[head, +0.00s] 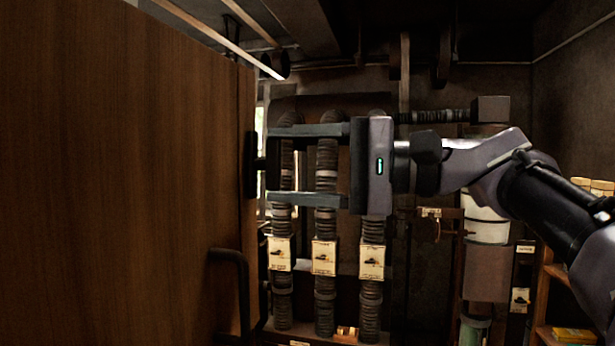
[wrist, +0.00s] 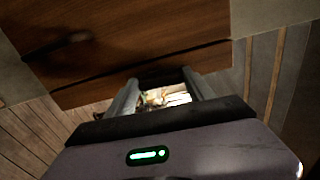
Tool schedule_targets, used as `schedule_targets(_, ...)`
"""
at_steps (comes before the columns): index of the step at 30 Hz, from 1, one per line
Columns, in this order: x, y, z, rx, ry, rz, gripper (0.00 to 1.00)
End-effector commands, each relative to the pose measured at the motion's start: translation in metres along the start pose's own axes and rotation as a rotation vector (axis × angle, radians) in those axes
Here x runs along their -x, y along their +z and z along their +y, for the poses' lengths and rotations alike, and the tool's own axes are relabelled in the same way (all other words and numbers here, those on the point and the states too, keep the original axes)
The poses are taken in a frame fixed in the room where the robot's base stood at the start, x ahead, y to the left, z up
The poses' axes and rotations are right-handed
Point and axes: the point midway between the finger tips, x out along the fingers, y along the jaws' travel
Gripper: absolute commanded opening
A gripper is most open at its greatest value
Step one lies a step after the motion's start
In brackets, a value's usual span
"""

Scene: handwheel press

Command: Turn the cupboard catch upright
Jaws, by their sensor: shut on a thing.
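The cupboard catch (head: 252,165) is a small black piece at the right edge of the brown wooden cupboard front (head: 120,170) in the head view. Its long side looks up and down there. My gripper (head: 267,164) reaches it from the right, one finger above the other, jaws wide apart and shut on the catch at the fingertips. In the wrist view my gripper (wrist: 160,84) has its two grey fingers pointing at the wood, with a dark bar between their tips. The exact contact is too dark to make out.
A black bent handle (head: 240,290) sticks out from the cupboard front below the catch. Ribbed dark columns (head: 325,200) with cream switch plates stand behind my gripper. A shelf (head: 550,290) stands at the far right. A dark seam crosses the wood in the wrist view.

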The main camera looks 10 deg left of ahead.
Motion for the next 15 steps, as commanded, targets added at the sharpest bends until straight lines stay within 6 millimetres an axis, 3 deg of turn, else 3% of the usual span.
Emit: schedule_targets(15,0.0000,-0.0006,0.0009,0.069,0.001,0.001,0.21)
